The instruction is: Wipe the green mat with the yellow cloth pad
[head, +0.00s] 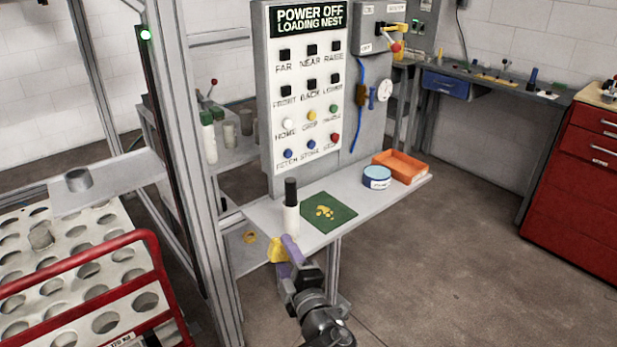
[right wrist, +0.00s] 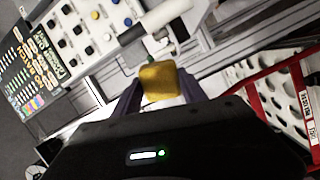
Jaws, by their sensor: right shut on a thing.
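The green mat (head: 341,221) lies on the narrow grey shelf below the button panel, with several yellow spots (head: 324,212) near its middle. My right gripper (head: 281,250) is at the front left edge of the shelf, left of and nearer than the mat. It is shut on the yellow cloth pad (head: 276,252). The pad also shows between the two fingers in the right wrist view (right wrist: 158,82). The pad is apart from the mat. My left gripper is not in view.
A white bottle with a black cap (head: 291,212) stands on the shelf just left of the mat. A blue round tin (head: 377,178) and an orange tray (head: 401,166) sit to the right. A grey frame post (head: 205,200) and a red-railed rack (head: 150,250) stand left.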

